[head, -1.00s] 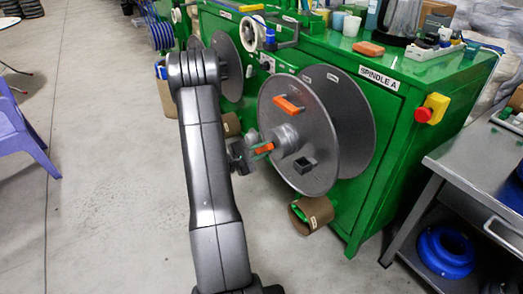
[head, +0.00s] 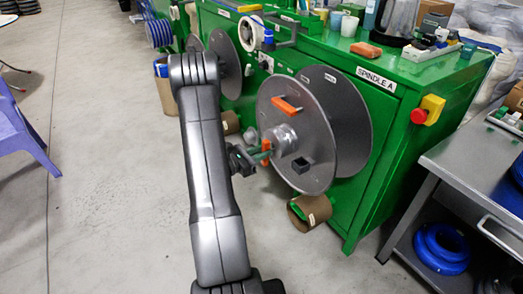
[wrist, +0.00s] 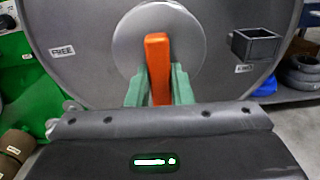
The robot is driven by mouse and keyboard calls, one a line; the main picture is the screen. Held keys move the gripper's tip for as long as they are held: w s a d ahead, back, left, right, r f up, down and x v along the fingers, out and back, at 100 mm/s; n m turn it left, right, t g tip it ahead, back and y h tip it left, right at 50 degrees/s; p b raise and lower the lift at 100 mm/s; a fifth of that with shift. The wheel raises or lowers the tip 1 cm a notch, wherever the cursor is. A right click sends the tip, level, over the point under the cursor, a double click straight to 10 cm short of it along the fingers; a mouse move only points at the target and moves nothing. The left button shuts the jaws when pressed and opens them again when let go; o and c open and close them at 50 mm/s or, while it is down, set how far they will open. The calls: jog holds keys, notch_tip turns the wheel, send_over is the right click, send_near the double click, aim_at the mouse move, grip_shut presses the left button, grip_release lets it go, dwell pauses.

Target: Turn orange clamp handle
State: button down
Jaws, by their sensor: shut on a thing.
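The orange clamp handle (head: 266,150) sits at the front end of the hub (head: 283,139) of the grey spindle A reel (head: 318,172). In the head view it stands roughly upright. In the wrist view the handle (wrist: 157,55) is upright between the two green fingers of my gripper (wrist: 159,88), in front of the round hub (wrist: 192,48). My gripper (head: 261,157) is shut on the handle. A FREE label (wrist: 62,51) shows on the flange left of the hub, and a second label (wrist: 245,69), too small to read surely, is on the right.
The flange also carries an orange block (head: 287,106) and a dark square box (head: 301,165). The green machine cabinet (head: 385,150) stands behind. A brown cardboard tube (head: 308,211) is below the reel. A metal cart (head: 450,170) is at right.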

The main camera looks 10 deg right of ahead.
jog(key=shift+s+f+n, duration=0.1)
jog(key=shift+n, duration=0.2)
dwell(0.4)
jog(key=c, duration=1.3)
grip_release()
jog(key=p+v, duration=0.1)
jog(key=v, duration=1.2)
jog(key=shift+s+a, duration=0.1)
jog(key=shift+a, duration=0.3)
jog(key=x, duration=1.4)
jog(key=shift+b, duration=0.4)
jog(key=shift+a, duration=0.1)
